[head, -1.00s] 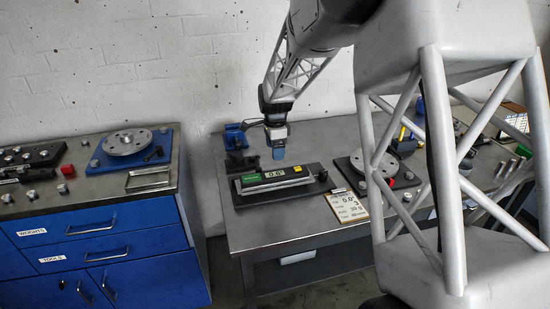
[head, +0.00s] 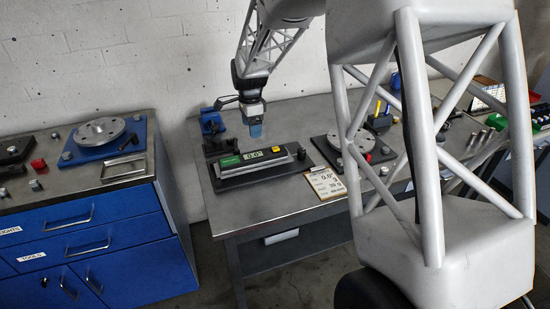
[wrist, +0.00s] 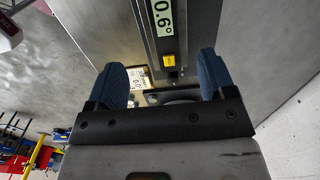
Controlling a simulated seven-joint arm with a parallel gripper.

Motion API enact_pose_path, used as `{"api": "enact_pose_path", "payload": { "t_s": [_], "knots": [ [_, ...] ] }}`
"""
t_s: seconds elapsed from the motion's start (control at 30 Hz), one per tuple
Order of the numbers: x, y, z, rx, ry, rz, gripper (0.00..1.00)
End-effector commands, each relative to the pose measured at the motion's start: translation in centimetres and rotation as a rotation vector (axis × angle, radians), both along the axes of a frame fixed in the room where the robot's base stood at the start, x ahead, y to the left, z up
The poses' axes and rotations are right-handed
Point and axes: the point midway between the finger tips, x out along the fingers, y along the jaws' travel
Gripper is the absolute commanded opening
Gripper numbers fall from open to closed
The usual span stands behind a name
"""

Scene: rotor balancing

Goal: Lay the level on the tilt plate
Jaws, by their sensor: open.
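The level (head: 255,159) is a long grey bar with a black top, a green label, a lit display and a yellow patch. It lies along the dark tilt plate (head: 239,184) on the bench. In the wrist view the level (wrist: 162,30) shows at the top, its display reading 0.6°. My gripper (head: 256,130) hangs above the level's back side, blue fingertips pointing down. In the wrist view my gripper (wrist: 163,80) is open and empty, its blue fingers apart, with the level's end seen between and beyond them.
A blue fixture (head: 212,122) stands at the bench's back left. A card with readings (head: 325,184) lies right of the plate. A round metal disc (head: 350,142) on a dark base stands further right. The left cabinet carries another disc (head: 99,131). The front bench edge is clear.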

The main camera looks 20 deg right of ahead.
Motion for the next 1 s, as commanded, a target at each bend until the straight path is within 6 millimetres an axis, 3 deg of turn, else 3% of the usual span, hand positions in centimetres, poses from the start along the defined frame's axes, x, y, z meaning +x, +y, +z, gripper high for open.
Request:
{"api": "enact_pose_path", "payload": {
  "t_s": [0.27,0.6,1.0],
  "knots": [
    [-4.1,0.6,3.3,-0.004,-0.025,0.146,0.76],
    [-13.1,1.6,8.5,-0.024,-0.070,0.460,0.76],
    [-24.5,2.7,12.0,-0.064,-0.118,0.840,0.76]
  ]
}}
